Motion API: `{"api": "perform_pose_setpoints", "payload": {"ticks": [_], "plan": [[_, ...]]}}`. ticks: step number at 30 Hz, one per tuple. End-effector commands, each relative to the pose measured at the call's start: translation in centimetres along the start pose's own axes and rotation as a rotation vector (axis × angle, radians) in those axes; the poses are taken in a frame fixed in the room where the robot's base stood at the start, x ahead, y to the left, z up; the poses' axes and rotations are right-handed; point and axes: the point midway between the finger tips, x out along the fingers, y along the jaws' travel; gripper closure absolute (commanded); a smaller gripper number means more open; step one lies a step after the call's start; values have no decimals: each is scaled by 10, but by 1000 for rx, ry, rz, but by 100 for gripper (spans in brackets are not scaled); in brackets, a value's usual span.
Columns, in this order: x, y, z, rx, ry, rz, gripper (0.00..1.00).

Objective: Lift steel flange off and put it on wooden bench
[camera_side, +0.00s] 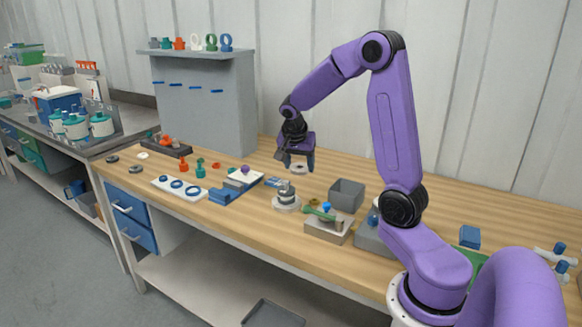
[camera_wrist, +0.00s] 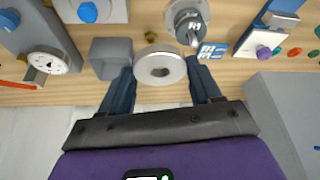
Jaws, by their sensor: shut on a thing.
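The steel flange (camera_wrist: 145,68), a pale grey ring with a central hole, is between the fingers of my gripper (camera_wrist: 161,72) in the wrist view. In the side view my gripper (camera_side: 297,163) points down over the back of the wooden bench (camera_side: 335,166), shut on the flange (camera_side: 299,169). The flange looks level; whether it touches the bench is hard to tell. A steel vessel (camera_side: 286,196) on a round pale base stands in front of the flange, apart from it. It also shows in the wrist view (camera_wrist: 186,20).
An open grey bin (camera_side: 346,195) stands right of the vessel. A small brass piece (camera_side: 314,202) lies between them. A blue-and-white block (camera_side: 240,182) stands to the left. A grey panel with a shelf (camera_side: 205,105) rises behind. Bare wood lies around the flange.

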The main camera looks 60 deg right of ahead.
Motion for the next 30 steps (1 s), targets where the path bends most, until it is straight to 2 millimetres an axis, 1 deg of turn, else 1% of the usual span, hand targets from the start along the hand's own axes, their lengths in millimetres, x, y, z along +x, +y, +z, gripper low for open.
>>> {"api": "perform_pose_setpoints", "payload": {"ticks": [1,3,9,12,17,30], "plan": [[-7,7,4,1,2,-3,77],[-15,14,9,2,2,-3,77],[-30,31,20,1,2,-2,77],[-34,36,23,1,2,-2,77],[-40,40,25,2,2,-2,77],[-62,41,16,3,2,-2,77]]}}
